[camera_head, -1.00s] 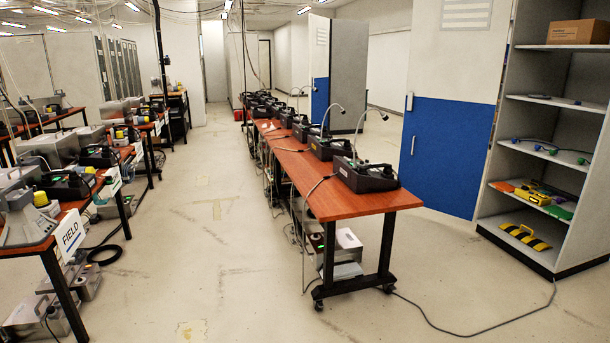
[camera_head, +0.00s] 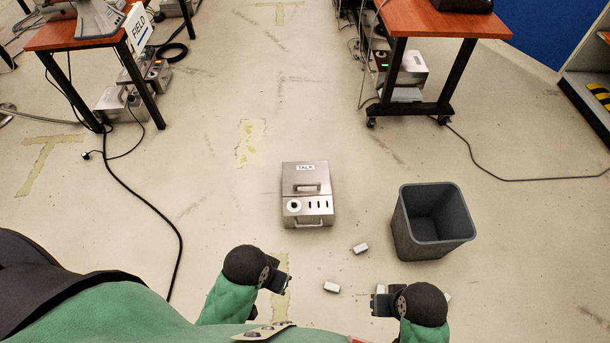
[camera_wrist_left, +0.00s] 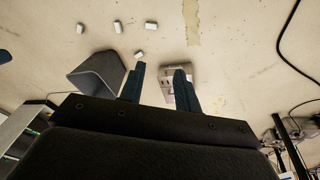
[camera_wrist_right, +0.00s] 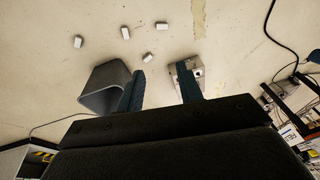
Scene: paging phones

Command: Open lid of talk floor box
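The talk floor box (camera_head: 308,206) is a silver metal box on the floor, labelled TALK. Its lid (camera_head: 305,176) lies flat on top and bears a handle (camera_head: 307,187); the front panel has a round socket and slots. It also shows in the left wrist view (camera_wrist_left: 177,71) and the right wrist view (camera_wrist_right: 187,73). My left gripper (camera_head: 279,274) is in front of the box, to its lower left, apart from it. My right gripper (camera_head: 378,300) is to its lower right, apart from it. In the wrist views both grippers' fingers stand apart with nothing between them.
A grey open bin (camera_head: 432,222) stands right of the box. Small white blocks (camera_head: 331,287) lie on the floor near my grippers. A red-topped table (camera_head: 440,20) stands behind, another table (camera_head: 78,35) at the far left. A black cable (camera_head: 165,215) runs along the left floor.

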